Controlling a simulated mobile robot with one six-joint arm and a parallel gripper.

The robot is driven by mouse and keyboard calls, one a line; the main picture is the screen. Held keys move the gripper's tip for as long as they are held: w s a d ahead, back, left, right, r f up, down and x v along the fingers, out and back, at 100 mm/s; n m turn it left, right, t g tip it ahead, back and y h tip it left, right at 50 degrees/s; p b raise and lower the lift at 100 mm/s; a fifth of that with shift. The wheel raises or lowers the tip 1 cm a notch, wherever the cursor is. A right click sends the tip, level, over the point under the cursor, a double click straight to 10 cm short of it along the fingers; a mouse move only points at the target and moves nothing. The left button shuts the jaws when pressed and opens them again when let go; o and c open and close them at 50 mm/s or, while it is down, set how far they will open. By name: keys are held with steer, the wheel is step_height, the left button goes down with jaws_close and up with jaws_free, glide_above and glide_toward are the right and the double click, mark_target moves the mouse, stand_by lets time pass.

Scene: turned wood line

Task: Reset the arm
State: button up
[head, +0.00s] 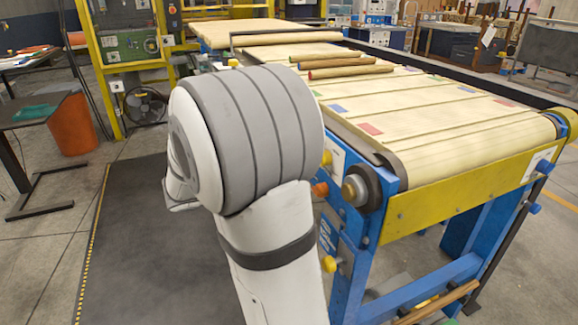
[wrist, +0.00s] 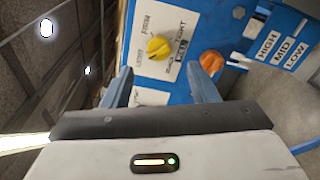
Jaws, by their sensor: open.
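My arm (head: 255,140) rises in the middle of the head view, its large grey and white joint in front of the conveyor's near left corner. My gripper (wrist: 162,88) shows in the wrist view with its two fingers apart and nothing between them. It faces a blue control panel with a yellow knob (wrist: 159,47) and an orange knob (wrist: 211,62). The yellow knob appears between the fingers in the picture; I cannot tell the distance.
A conveyor (head: 440,120) with a blue frame and yellow end plate (head: 450,195) stands close on the right. Several wooden rods (head: 345,72) lie on its belt. A dark floor mat (head: 140,220) is clear on the left. An orange bin (head: 72,125) stands farther left.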

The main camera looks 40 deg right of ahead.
stand_by(0.4)
steer(key=s+a+r+t+y+p, duration=0.2)
steer(key=s+a+r+y+p, duration=0.1)
steer(key=s+a+y+p, duration=0.65)
steer(key=a+r+t+y+p, duration=0.3)
steer(key=a+y+p, duration=0.1)
steer(key=a+p, duration=0.2)
steer(key=w+a+r+t+y+p, duration=0.1)
steer(key=a+r+t+y+p, duration=0.2)
steer(key=a, duration=0.4)
steer(key=r+p, duration=0.1)
steer(key=p, duration=0.1)
steer(key=shift+a+y+p, duration=0.25)
steer(key=shift+y+p, duration=0.1)
steer(key=shift+p, duration=0.05)
steer(key=shift+c, duration=0.2)
